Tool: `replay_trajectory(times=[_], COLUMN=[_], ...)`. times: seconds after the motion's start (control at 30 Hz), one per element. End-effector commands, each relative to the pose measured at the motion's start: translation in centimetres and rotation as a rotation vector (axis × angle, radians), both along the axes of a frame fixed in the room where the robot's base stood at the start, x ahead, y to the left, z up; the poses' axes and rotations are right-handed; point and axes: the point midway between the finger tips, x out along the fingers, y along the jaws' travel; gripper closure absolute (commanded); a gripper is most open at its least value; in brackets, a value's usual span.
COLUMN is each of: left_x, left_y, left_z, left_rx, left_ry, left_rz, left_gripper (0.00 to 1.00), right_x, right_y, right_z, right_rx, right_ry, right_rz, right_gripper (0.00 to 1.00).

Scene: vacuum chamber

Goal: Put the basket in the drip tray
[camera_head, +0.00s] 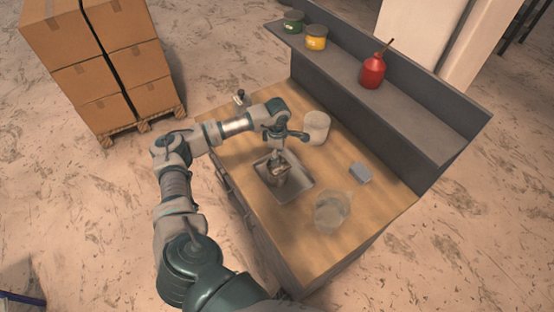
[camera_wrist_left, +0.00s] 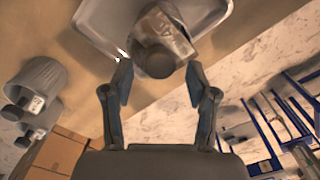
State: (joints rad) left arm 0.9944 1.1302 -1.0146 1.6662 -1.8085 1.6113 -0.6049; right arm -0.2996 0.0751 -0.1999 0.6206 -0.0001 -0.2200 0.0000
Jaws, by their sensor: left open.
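The drip tray (camera_head: 296,192) is a shallow grey rectangular tray on the wooden bench top. What looks like the basket (camera_head: 279,178), a small grey metallic container, stands inside the tray's rim. My left gripper (camera_head: 279,157) is above it, pointing down, and partly hides it. In the left wrist view, the tray (camera_wrist_left: 213,10) is at the top, with the basket (camera_wrist_left: 165,28) in it. My left gripper (camera_wrist_left: 158,72) shows two spread fingers with a clear gap, apart from the basket. My right gripper is not in view.
A whitish cylinder (camera_head: 316,127) stands behind the tray. A translucent container (camera_head: 332,209) and a small grey-blue block (camera_head: 360,172) are to its right. A raised shelf (camera_head: 408,105) holds a red oil can (camera_head: 372,72) and two small tins. Stacked cartons (camera_head: 110,65) stand left on the floor.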

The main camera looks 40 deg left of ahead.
Motion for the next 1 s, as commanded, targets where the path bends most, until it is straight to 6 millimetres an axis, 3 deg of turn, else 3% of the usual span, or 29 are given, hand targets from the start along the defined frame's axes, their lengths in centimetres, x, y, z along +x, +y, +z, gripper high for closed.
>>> replay_trajectory(times=[0.2,0.4,1.0], left_x=[0.1,0.1,0.0], left_y=[0.0,0.0,0.0], left_z=[5.0,8.0,8.8], left_rx=[-0.001,-0.002,-0.001], left_ry=[-0.004,-0.001,0.000], left_rz=[0.000,0.000,0.001], left_gripper=[0.42,0.42,0.42], right_x=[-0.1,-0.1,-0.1], right_y=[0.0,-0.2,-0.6], right_z=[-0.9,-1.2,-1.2], right_rx=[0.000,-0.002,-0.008], right_ry=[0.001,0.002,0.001], right_rz=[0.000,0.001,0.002], right_gripper=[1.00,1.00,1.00])
